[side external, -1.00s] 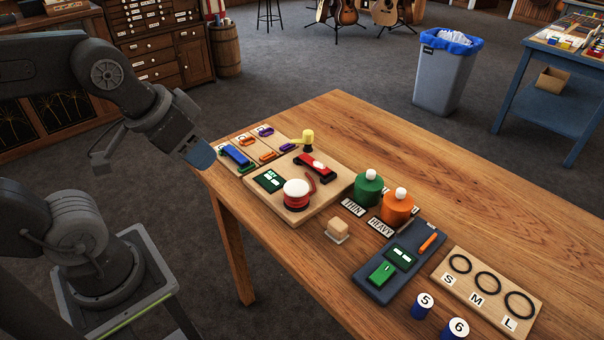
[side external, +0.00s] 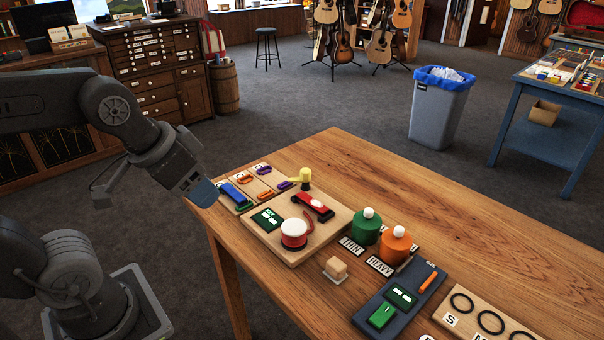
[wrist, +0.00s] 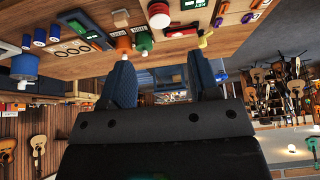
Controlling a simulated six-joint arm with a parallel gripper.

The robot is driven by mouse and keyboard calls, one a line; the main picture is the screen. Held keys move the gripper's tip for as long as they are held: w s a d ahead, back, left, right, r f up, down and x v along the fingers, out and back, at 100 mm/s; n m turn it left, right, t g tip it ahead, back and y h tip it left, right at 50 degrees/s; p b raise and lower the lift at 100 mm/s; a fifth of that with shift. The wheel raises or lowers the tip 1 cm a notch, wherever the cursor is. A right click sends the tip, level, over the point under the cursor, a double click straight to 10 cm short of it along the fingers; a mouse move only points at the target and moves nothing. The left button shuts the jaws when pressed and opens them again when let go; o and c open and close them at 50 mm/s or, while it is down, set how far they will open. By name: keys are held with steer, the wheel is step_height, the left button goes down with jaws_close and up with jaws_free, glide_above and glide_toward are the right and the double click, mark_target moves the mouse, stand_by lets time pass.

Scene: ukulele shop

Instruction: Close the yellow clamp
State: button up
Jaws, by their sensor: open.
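The yellow clamp (side external: 304,177) stands at the back corner of a wooden board (side external: 268,239), beyond a red block-like device (side external: 313,206). It has an upright yellow part and an arm reaching left; whether it is open or closed is too small to tell. It also shows small in the wrist view (wrist: 205,39). My gripper (side external: 203,193) is off the table's left end, left of the boards and apart from the clamp. In the wrist view my gripper's two blue fingers (wrist: 162,78) are spread wide, with nothing between them.
A red-and-white round pot (side external: 294,234) sits on the same board. Left of the clamp are small boards with blue, orange and purple clips (side external: 266,181). Green (side external: 367,229) and orange (side external: 394,247) jars stand to the right. The table's back right (side external: 450,210) is bare.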

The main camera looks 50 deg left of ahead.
steer(key=w+a+r+m+g, duration=0.15)
steer(key=w+r, duration=0.25)
steer(key=w, duration=0.4)
steer(key=m+g, duration=0.4)
steer(key=m, duration=0.1)
glide_above(306, 170)
step_height(306, 170, down, 10)
step_height(306, 170, down, 13)
steer(key=shift+r, duration=0.1)
steer(key=shift+c, duration=0.5)
steer(key=c, duration=0.8)
